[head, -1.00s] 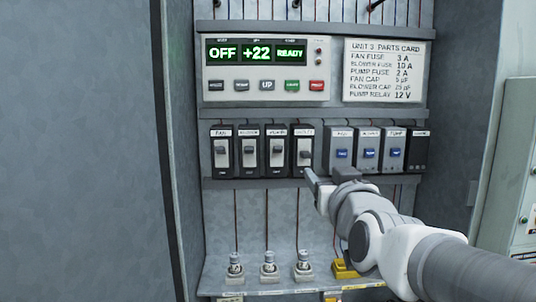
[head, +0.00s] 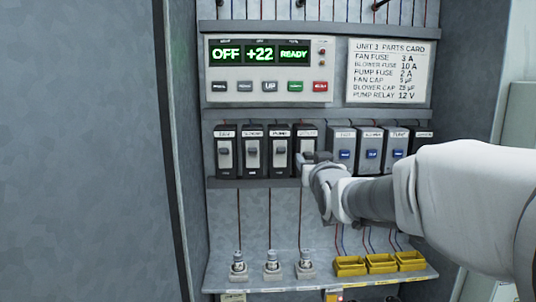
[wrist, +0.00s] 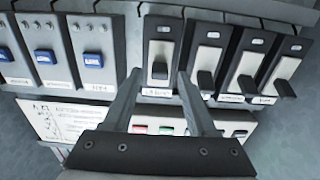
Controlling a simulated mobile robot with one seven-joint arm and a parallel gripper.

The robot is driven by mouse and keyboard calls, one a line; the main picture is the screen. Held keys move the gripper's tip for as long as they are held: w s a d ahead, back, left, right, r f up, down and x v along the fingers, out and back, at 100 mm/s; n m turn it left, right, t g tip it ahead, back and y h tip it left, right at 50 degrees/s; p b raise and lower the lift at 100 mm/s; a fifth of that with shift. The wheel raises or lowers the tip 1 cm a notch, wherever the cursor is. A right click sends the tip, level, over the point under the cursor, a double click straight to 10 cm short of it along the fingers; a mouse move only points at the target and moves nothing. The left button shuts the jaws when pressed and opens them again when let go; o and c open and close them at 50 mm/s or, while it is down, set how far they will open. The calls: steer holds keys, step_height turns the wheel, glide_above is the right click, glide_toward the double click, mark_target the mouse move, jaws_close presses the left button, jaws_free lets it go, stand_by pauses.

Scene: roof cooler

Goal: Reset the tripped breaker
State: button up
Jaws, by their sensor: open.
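A row of black breakers with pale plates and dark levers is in the head view: the fan breaker (head: 226,150), a second breaker (head: 253,150), the pump breaker (head: 280,150) and a fourth breaker (head: 307,134). My gripper (head: 316,157) is in front of the fourth breaker and hides its lower part. In the wrist view, which is upside down, my open gripper (wrist: 158,76) has its fingers on either side of the fourth breaker's lever (wrist: 159,71). That lever appears slightly out of line with the other three. I cannot tell whether the fingers touch it.
Blue-buttoned modules (head: 371,150) stand directly right of the breakers. A display panel (head: 268,70) above reads OFF, +22, READY. A parts card (head: 388,72) is beside it. Fuses (head: 272,262) and yellow bins (head: 381,263) sit on the shelf below.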

steer(key=shift+w, duration=0.55)
steer(key=shift+c, duration=0.3)
jaws_close()
